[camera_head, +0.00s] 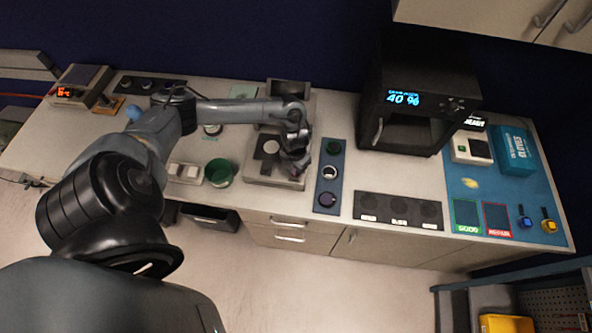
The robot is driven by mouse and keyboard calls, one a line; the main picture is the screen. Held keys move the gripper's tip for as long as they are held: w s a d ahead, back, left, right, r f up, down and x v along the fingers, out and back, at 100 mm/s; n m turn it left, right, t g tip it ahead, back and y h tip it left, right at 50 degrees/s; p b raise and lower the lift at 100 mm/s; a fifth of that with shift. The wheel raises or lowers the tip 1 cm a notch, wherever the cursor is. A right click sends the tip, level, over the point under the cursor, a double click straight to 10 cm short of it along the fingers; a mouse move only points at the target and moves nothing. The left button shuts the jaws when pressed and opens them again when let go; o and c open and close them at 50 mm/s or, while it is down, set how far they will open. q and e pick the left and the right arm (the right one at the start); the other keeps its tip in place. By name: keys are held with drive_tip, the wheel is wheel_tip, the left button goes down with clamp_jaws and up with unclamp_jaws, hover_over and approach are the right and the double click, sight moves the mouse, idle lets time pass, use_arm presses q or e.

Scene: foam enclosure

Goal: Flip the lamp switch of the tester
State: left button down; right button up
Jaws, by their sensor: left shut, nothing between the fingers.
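My left arm reaches across the counter from the left. My left gripper (297,164) is shut and empty, pointing down over the right part of a grey bench device (262,180). This device has a round light disc on its bed and a dark upright part at the back. A white box with a dark panel (470,147) stands on the blue mat at the right. No label tells me which is the tester, and I cannot make out a lamp switch. The gripper hides part of the grey device; contact is unclear. My right gripper is not in view.
A blue strip with round parts (327,190) lies just right of the grey device. A green bowl (219,173) and a white two-panel box (184,172) stand left. A black oven-like machine (412,110) stands behind right. A dark three-place tray (398,210) lies in front.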

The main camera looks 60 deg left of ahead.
use_arm(q)
drive_tip(key=shift+f+b, duration=0.35)
drive_tip(key=shift+f, duration=0.1)
drive_tip(key=shift+r+p, duration=1.45)
drive_tip(key=shift+r, duration=0.25)
drive_tip(key=shift+r+p, duration=1.5)
drive_tip(key=shift+r, duration=0.35)
